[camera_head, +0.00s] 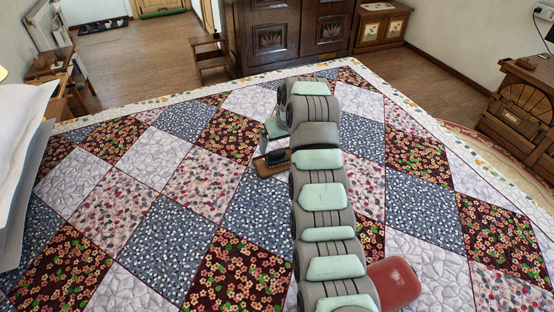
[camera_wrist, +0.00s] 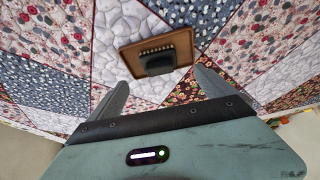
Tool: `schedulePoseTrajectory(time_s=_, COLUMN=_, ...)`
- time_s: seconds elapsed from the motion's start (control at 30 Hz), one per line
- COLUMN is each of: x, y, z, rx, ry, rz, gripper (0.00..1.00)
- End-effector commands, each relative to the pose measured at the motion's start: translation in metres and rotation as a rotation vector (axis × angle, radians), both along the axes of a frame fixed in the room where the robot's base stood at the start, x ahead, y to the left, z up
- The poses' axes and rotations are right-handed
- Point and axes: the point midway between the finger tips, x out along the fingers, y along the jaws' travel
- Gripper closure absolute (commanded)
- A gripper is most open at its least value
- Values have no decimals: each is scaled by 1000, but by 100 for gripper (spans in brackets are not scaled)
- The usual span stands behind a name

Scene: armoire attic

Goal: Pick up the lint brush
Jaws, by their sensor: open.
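What looks like the lint brush is a brown rectangular wooden piece (camera_head: 268,168) with a black block on top, lying on the patchwork quilt (camera_head: 130,245). In the wrist view the wooden piece (camera_wrist: 131,57) lies just beyond my fingertips, with a row of light studs beside the black block. My gripper (camera_wrist: 160,82) is open and empty, its two grey fingers apart and pointing towards the brown piece. In the head view my arm hides part of the quilt, and my fingers are hard to make out beside the black block.
A red rounded object (camera_head: 393,283) shows beside my arm on the quilt, partly hidden. White sheets (camera_head: 22,130) stand at the left edge. A dark carved armoire (camera_head: 300,35) and a wooden stool (camera_head: 208,58) stand beyond the bed. The quilt left of the arm is clear.

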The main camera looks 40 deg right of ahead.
Motion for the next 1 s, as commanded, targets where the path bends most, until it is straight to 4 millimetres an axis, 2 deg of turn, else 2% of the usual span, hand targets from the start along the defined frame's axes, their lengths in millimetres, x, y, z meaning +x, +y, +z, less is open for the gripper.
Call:
schedulePoseTrajectory(time_s=0.03, x=2, y=0, z=-10, rx=4, ry=6, rz=1, gripper=6)
schedulePoseTrajectory(time_s=0.2, x=10, y=-3, z=-27, rx=1, ry=2, rz=0, gripper=6)
schedulePoseTrajectory(time_s=0.43, x=15, y=-6, z=-37, rx=-1, ry=-1, rz=0, gripper=6)
schedulePoseTrajectory(time_s=1.0, x=31, y=-11, z=-77, rx=0, ry=3, rz=2, gripper=6)
